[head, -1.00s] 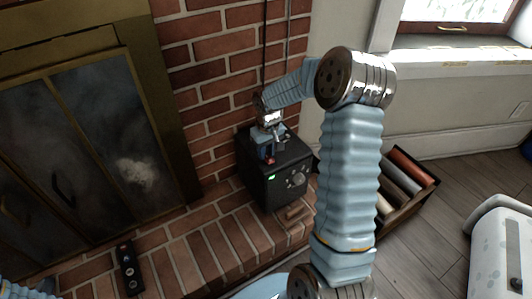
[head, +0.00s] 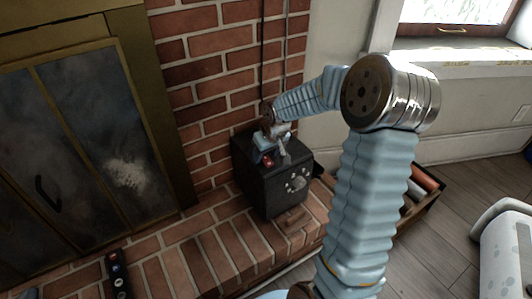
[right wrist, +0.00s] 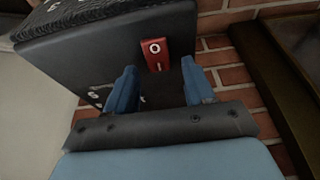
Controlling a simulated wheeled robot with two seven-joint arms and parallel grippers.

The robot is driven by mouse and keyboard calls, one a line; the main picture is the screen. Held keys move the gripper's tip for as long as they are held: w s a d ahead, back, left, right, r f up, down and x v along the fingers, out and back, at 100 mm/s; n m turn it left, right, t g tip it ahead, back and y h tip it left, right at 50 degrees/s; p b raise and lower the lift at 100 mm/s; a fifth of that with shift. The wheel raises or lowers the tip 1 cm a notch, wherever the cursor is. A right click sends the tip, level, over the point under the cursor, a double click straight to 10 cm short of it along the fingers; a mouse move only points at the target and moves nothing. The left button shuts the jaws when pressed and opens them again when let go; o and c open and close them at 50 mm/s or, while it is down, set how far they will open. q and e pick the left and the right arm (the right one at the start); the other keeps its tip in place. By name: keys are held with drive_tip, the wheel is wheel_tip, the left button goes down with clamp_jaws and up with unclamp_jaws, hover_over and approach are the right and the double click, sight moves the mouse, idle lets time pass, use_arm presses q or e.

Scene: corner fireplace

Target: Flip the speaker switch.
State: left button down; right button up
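The speaker (head: 265,185) is a black box on the brick hearth, against the brick wall. Its red rocker switch (right wrist: 154,55) is marked O and I in the right wrist view; it is a small red spot (head: 267,160) in the head view. My right gripper (head: 268,150) is at the speaker's upper part, by the switch. In the right wrist view its two blue fingers (right wrist: 160,88) are apart with nothing between them, and the switch lies just beyond the gap. Contact with the switch cannot be made out. My left gripper is not seen.
A dark remote-like strip (head: 118,274) lies on the hearth (head: 205,268). The fireplace doors (head: 90,145) stand at left. A crate (head: 428,212) holding rolls is partly behind my right arm. A pale rounded object (head: 505,255) is on the floor at right.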

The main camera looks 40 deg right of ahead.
drive_tip(key=p+v, duration=0.1)
drive_tip(key=v, duration=1.2)
drive_tip(key=shift+r, duration=0.4)
drive_tip(key=shift+s, duration=0.15)
